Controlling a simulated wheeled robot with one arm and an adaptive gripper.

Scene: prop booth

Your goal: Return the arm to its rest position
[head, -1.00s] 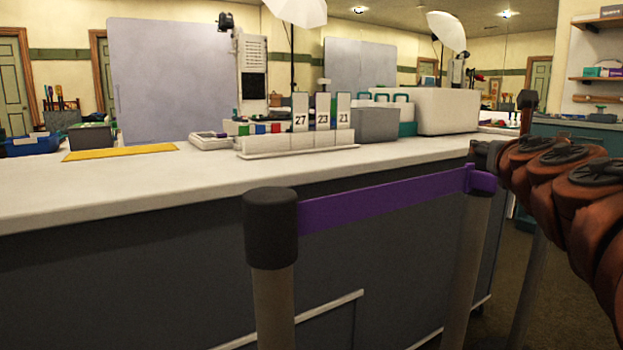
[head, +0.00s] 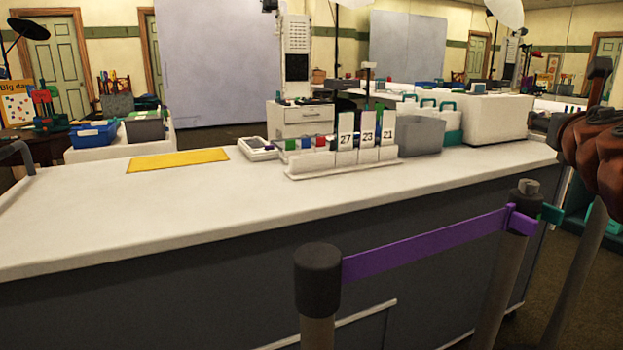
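A long white-topped counter (head: 200,205) spans the view, carrying a yellow mat (head: 178,160), a numbered card rack (head: 345,163) and a grey box (head: 418,135). Before it, a dark-capped post (head: 318,280) and a second post (head: 505,265) hold a purple belt (head: 430,243).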

